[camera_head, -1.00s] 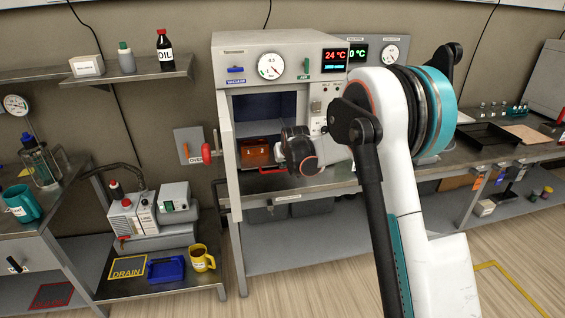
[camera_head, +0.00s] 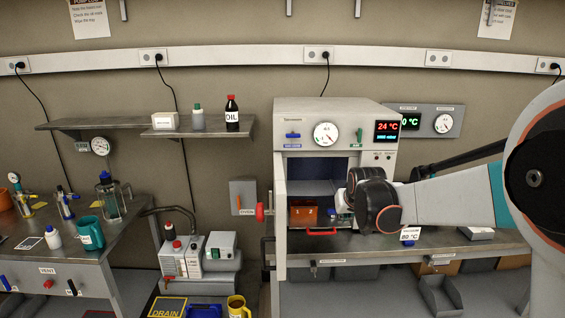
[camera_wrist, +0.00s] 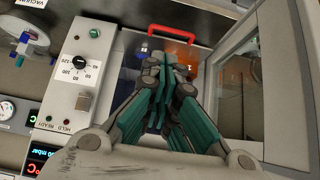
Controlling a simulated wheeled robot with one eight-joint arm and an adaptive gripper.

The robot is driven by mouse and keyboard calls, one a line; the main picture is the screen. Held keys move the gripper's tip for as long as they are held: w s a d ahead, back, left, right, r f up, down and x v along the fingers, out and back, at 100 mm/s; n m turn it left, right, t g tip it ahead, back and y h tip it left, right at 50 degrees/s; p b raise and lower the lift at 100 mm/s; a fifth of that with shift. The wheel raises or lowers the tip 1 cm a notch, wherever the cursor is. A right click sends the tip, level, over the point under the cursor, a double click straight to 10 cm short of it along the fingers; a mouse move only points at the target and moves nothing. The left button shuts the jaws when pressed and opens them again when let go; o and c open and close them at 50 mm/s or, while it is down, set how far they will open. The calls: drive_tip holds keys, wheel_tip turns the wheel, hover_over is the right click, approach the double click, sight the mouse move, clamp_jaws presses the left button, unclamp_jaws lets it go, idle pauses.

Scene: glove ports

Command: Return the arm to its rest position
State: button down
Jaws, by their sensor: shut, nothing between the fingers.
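My arm (camera_head: 455,200) reaches in from the right edge in the head view. Its dark wrist is in front of the open oven chamber (camera_head: 318,165). The gripper itself is mostly hidden behind the wrist there. In the wrist view my gripper (camera_wrist: 168,72) has its teal and grey fingers close together, shut and empty. It points at the chamber opening, between the control panel (camera_wrist: 78,80) and the open door (camera_wrist: 238,90).
A shelf with an oil bottle (camera_head: 232,113) is on the wall. A bench runs right of the oven.

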drive_tip(key=s+r, duration=0.3)
drive_tip(key=s, duration=0.8)
drive_tip(key=s+r, duration=0.3)
drive_tip(key=s, duration=0.7)
drive_tip(key=s+f, duration=0.2)
drive_tip(key=s, duration=0.7)
drive_tip(key=s+f+g, duration=0.1)
drive_tip(key=s+f, duration=0.1)
drive_tip(key=s, duration=0.7)
drive_tip(key=shift+s+f, duration=0.15)
drive_tip(key=shift+f, duration=0.25)
